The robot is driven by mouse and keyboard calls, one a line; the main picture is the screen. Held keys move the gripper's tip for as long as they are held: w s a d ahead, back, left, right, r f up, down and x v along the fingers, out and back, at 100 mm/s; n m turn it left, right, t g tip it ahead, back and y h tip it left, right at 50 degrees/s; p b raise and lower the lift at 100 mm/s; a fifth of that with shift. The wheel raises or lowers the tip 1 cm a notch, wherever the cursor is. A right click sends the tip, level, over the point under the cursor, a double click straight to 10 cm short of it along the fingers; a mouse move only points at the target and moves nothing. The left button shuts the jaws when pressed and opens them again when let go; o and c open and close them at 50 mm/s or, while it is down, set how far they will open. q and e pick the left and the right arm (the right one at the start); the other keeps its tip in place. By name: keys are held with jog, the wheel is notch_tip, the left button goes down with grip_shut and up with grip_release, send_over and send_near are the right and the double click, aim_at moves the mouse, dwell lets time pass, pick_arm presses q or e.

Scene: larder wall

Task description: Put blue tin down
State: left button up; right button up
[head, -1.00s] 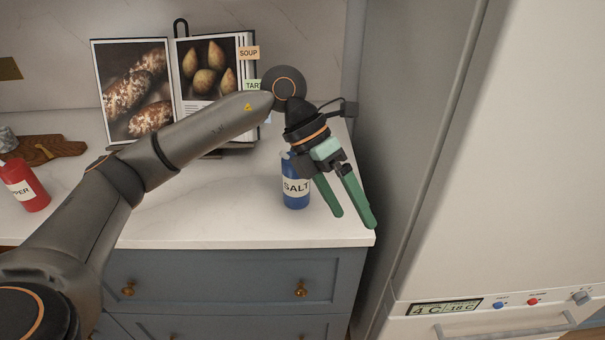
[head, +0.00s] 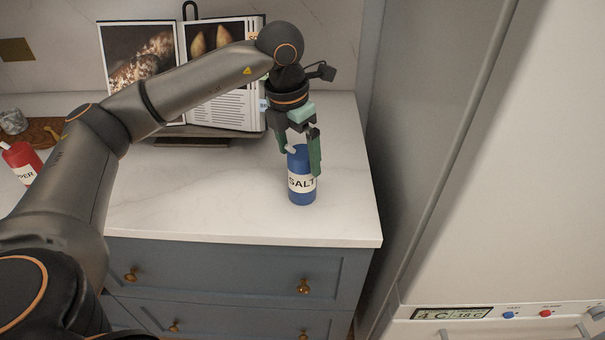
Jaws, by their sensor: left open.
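The blue tin (head: 302,195), with a white label reading SALT, stands upright on the white countertop (head: 220,200), near its right front part. My left gripper (head: 300,160) points down at the top of the tin and is open. One green finger shows at the tin's upper left and the other in front of its upper right side. I cannot tell whether either finger touches the tin. My right gripper is not in view.
An open cookbook (head: 140,65) leans on a stand at the back. A red tin (head: 22,160) and a wooden board (head: 45,130) are at the far left. The counter's right edge and a white fridge (head: 500,180) lie to the right. The middle counter is clear.

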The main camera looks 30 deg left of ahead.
aim_at(302, 186)
pick_arm(q)
jog(key=f, duration=0.2)
jog(key=w+f, duration=0.1)
jog(key=f, duration=0.2)
jog(key=shift+w+d, duration=0.1)
jog(key=shift+d, duration=0.1)
jog(key=c, duration=1.5)
grip_shut()
jog(key=shift+r, duration=0.15)
